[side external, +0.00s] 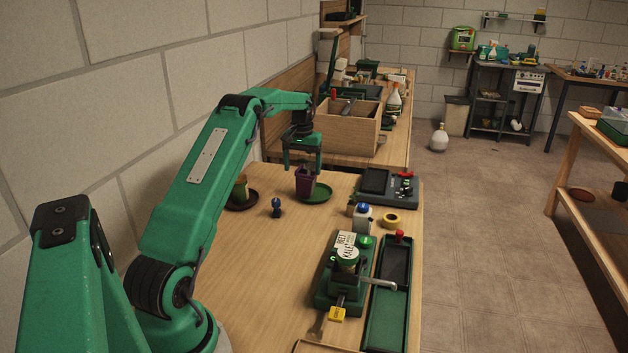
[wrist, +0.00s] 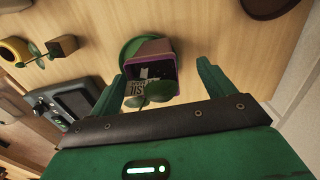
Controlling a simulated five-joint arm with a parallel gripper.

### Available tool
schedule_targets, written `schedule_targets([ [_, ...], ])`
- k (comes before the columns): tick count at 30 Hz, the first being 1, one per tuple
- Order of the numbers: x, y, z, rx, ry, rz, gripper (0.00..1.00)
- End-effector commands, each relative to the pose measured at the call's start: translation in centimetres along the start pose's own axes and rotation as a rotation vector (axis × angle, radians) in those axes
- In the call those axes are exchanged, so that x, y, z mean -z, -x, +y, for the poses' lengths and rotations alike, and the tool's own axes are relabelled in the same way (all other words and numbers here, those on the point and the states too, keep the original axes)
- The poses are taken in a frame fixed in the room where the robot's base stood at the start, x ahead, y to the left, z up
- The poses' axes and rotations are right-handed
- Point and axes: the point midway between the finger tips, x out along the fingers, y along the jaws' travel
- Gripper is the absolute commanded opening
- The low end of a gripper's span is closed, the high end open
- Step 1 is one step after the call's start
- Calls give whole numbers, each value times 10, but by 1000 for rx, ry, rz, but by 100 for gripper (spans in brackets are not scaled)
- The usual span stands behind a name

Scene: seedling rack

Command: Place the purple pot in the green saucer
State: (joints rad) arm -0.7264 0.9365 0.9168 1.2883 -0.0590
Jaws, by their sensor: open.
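The purple pot (side external: 305,181) appears upright at the left side of the green saucer (side external: 321,194). In the wrist view the pot (wrist: 152,49) holds dark soil, a pale label and a green seedling. The green saucer (wrist: 126,50) shows beyond its upper left side. The pot overlaps the saucer in both views, off its centre; I cannot tell whether its base is fully inside the rim. My gripper (side external: 303,164) is open just above the pot. In the wrist view its fingers (wrist: 161,71) stand apart on either side of the pot, with visible gaps.
Another pot (side external: 240,187) stands on a dark saucer (side external: 252,200) at the left. A small blue-topped item (side external: 276,207) stands in front. The left front tabletop is clear.

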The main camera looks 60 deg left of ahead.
Motion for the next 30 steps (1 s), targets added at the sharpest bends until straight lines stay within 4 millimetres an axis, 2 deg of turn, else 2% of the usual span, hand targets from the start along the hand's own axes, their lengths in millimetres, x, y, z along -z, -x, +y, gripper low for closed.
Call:
schedule_targets([
  [1,1,11,0,0,0,4,82],
  [9,1,56,0,0,0,4,82],
  [15,1,76,0,0,0,2,82],
  [21,0,84,0,0,0,1,82],
  [30,0,85,0,0,0,0,82],
])
